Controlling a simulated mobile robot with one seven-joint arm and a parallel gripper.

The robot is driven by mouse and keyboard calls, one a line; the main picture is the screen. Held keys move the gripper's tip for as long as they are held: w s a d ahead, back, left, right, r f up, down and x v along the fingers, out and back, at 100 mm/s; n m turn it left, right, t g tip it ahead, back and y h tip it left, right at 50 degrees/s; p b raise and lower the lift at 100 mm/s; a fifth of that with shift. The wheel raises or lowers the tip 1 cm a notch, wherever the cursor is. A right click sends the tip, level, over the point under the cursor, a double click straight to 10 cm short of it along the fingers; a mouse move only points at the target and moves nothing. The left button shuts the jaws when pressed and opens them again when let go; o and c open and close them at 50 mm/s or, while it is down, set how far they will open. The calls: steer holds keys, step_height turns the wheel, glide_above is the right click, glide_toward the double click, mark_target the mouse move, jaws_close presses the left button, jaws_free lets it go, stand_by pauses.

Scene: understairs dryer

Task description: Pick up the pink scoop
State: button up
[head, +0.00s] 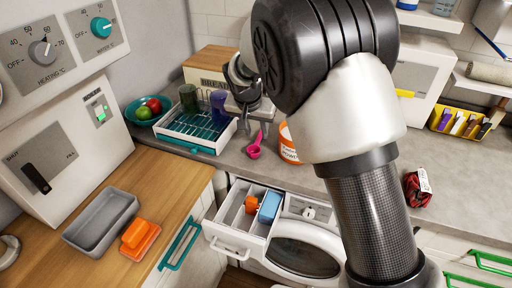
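The pink scoop (255,147) lies on the grey countertop, to the right of the dish rack and just left of an orange and white tub. My gripper (257,129) points down above the scoop, with its two fingertips apart and nothing seen between them. The scoop shows just below the fingertips, and I cannot tell how large the gap is. My arm covers much of the middle of the view.
The dish rack (183,131) holds cups close to my gripper's left. The orange and white tub (287,143) stands close on the right, partly behind my arm. Below the counter edge, the washer's drawer (232,229) is open with items in it.

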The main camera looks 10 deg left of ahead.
mark_target(258, 140)
steer(key=x, duration=0.5)
steer(key=shift+s+a+f, duration=0.1)
steer(key=shift+s+f, duration=0.05)
steer(key=shift+c, duration=0.2)
jaws_close()
